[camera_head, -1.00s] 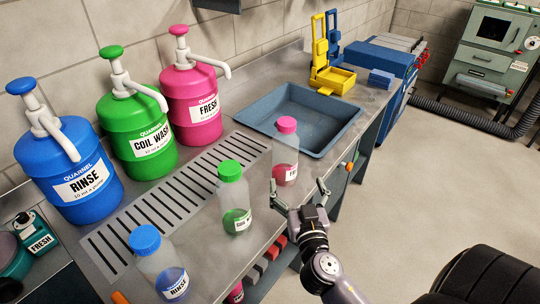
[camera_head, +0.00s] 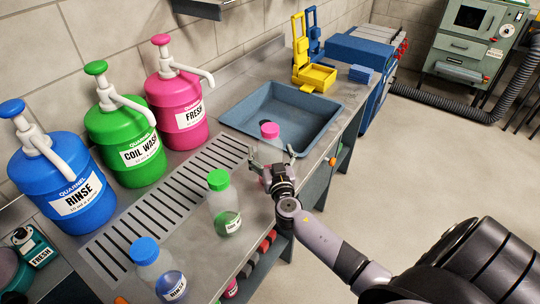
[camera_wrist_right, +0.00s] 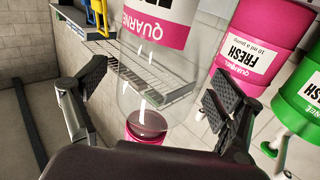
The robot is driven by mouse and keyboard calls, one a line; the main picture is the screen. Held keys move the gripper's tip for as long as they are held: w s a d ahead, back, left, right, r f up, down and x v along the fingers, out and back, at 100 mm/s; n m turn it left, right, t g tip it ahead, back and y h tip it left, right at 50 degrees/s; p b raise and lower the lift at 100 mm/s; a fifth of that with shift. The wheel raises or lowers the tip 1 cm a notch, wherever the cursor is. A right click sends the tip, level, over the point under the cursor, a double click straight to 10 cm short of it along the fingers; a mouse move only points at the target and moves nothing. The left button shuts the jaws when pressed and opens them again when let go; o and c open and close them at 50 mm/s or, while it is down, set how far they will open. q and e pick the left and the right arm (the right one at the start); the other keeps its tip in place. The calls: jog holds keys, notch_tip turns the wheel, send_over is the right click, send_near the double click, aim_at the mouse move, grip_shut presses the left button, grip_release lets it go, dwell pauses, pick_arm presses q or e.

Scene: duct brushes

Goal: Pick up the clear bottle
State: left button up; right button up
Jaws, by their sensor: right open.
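A clear bottle with a pink cap (camera_head: 269,147) stands upright on the metal counter in front of the sink; its lower part is mostly hidden by my right gripper. My right gripper (camera_head: 273,163) is open, with one finger on each side of this bottle. In the right wrist view the clear bottle (camera_wrist_right: 148,80) appears between the two spread fingers (camera_wrist_right: 160,95), with gaps on both sides. Two similar clear bottles stand nearby, one green-capped (camera_head: 224,205) and one blue-capped (camera_head: 158,268). My left gripper is not in view.
Blue (camera_head: 65,185), green (camera_head: 125,140) and pink (camera_head: 178,108) pump containers line the wall behind a slotted drain (camera_head: 165,195). A blue-grey sink (camera_head: 290,95) lies behind the bottle. A yellow holder (camera_head: 315,75) stands beyond it. Open floor lies right of the counter.

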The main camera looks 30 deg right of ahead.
jog(key=shift+w+d, duration=0.2)
jog(key=shift+w, duration=0.25)
jog(key=shift+c, duration=0.4)
jog(key=c, duration=1.2)
jog(key=shift+c, duration=0.4)
jog(key=shift+r, duration=0.15)
